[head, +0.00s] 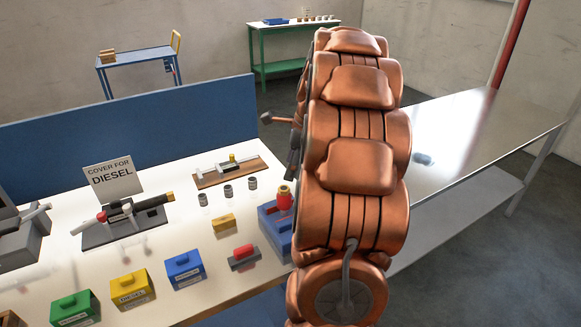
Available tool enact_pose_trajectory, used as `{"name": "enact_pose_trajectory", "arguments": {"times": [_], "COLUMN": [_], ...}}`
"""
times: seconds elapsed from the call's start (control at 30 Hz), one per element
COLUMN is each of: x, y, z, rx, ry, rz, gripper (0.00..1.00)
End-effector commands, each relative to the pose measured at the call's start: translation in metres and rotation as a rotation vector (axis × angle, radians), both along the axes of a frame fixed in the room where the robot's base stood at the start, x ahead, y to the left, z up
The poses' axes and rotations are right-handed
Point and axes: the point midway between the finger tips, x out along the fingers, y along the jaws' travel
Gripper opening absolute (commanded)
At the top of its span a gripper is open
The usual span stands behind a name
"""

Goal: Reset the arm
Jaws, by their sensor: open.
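My copper-coloured arm fills the middle of the head view, folded upright in front of the table edge. My gripper (285,130) shows only in part as dark pieces at the arm's left side, above the back right of the white table (185,229). The arm hides much of it. It is open, and I see nothing held in it.
A blue block with a red top (284,200) stands close to my arm. A metal bench (470,135) is at right.

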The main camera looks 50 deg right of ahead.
Motion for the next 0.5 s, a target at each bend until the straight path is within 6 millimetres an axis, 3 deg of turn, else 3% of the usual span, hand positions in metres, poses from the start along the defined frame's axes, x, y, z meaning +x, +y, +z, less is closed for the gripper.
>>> {"name": "enact_pose_trajectory", "arguments": {"times": [0.37,0.5], "x": [0.000,0.002], "y": [0.001,0.018], "z": [0.000,0.002], "rx": [0.000,-0.010], "ry": [0.000,0.001], "rz": [0.002,0.074], "gripper": [0.70,0.70]}}
